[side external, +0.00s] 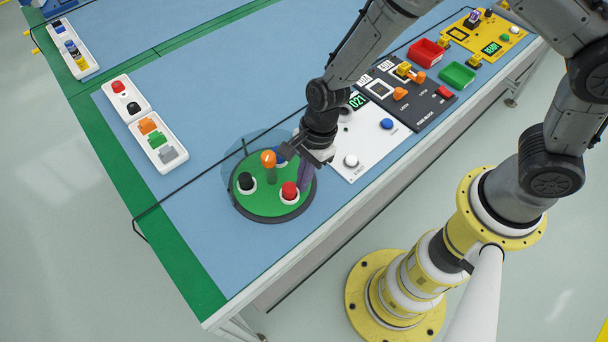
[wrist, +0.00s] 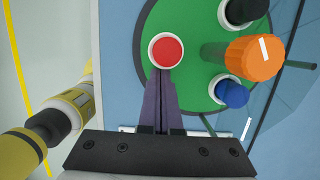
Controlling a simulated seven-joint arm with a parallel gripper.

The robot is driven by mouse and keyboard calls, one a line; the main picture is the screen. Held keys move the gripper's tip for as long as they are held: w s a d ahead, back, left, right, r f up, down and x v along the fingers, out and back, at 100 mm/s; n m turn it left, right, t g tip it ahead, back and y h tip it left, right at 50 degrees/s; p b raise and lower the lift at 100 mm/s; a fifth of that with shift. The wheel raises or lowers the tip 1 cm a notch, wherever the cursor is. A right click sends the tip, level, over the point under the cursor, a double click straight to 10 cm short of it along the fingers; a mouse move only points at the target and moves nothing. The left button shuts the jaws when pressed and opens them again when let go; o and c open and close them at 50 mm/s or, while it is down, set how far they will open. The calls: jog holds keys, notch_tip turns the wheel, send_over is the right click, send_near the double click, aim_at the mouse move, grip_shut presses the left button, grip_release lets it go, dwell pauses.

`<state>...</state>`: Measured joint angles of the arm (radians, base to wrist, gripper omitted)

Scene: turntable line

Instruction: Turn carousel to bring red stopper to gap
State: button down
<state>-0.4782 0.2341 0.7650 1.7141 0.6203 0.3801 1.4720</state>
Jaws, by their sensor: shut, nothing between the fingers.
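The carousel (side external: 262,204) is a green disc with a dark rim near the table's front edge; its green top also fills much of the wrist view (wrist: 180,28). A red stopper (side external: 289,191) in a white cup sits at its front right, and also shows in the wrist view (wrist: 165,52). A black stopper (side external: 245,181) and a blue stopper (wrist: 232,94) sit in other cups. An orange knob (side external: 268,159) stands up from the disc. My gripper (wrist: 164,75) is shut and empty, its purple fingertips right beside the red stopper; contact is unclear.
A clear curved guard (side external: 232,150) stands behind the carousel; its gap is hard to make out. A white panel (side external: 345,150) with a display is to the right. White trays (side external: 165,158) lie at the left. Blue mat is free between.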

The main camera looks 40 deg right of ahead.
dwell(0.7)
jog(key=w+d+r+t, duration=0.1)
jog(key=d+r, duration=0.2)
jog(key=r, duration=0.6)
jog(key=w+d+r+t, duration=0.2)
jog(key=d+r, duration=0.2)
jog(key=r, duration=0.6)
jog(key=s+d+r+n+t, duration=0.25)
jog(key=s+d+r, duration=0.35)
jog(key=d+r, duration=0.3)
jog(key=s+d+n+h, duration=0.2)
jog(key=s+d+n, duration=0.4)
jog(key=s+n, duration=0.6)
jog(key=n, duration=0.3)
jog(key=shift+s+h, duration=0.3)
jog(key=shift+h, duration=0.1)
